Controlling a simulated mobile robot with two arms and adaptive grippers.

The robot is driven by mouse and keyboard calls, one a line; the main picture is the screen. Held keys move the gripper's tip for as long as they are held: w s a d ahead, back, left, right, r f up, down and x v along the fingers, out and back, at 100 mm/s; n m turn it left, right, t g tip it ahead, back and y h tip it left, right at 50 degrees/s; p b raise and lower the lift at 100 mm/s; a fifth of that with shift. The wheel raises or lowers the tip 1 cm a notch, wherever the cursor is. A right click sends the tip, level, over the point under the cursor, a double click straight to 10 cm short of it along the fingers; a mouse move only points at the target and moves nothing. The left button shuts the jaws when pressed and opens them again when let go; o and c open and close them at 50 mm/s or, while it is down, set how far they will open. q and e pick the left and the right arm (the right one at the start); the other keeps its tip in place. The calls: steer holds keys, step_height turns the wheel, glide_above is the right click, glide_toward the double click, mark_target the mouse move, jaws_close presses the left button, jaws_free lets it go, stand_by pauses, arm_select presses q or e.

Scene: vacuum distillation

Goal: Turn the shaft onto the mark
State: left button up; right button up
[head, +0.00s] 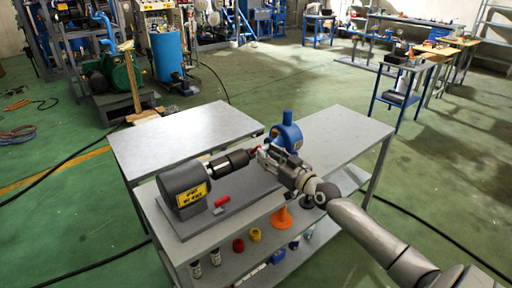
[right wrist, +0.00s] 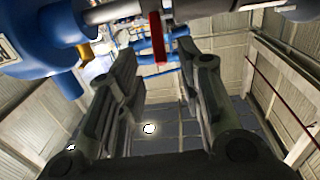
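A dark grey motor (head: 180,182) with a yellow label sits on a grey base plate at the left of the bench. A dark coupling (head: 232,160) on its shaft points toward a blue pump (head: 288,136). A small red piece (head: 255,149) shows on the shaft line between them. In the right wrist view the pale shaft (right wrist: 113,12) crosses the top, with a red strip (right wrist: 157,38) hanging across it. My right gripper (head: 262,157) is close beside the shaft. Its fingers (right wrist: 158,62) are apart and empty, below the shaft in that view. The mark cannot be made out clearly. My left gripper is out of view.
A red block (head: 222,201) lies on the base plate. The lower shelf holds an orange funnel (head: 282,217), a red cap (head: 238,245), a yellow cap (head: 255,235) and bottles. The bench top (head: 185,132) behind the motor is clear.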

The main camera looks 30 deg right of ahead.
mark_target(257, 147)
steer(key=shift+w+a+b, duration=0.15)
steer(key=shift+w+b, duration=0.05)
steer(key=shift+w, duration=1.4)
steer(key=shift+w+a+b, duration=0.1)
steer(key=shift+w+b, duration=0.05)
steer(key=shift+w, duration=1.45)
steer(key=shift+c, duration=0.3)
jaws_close()
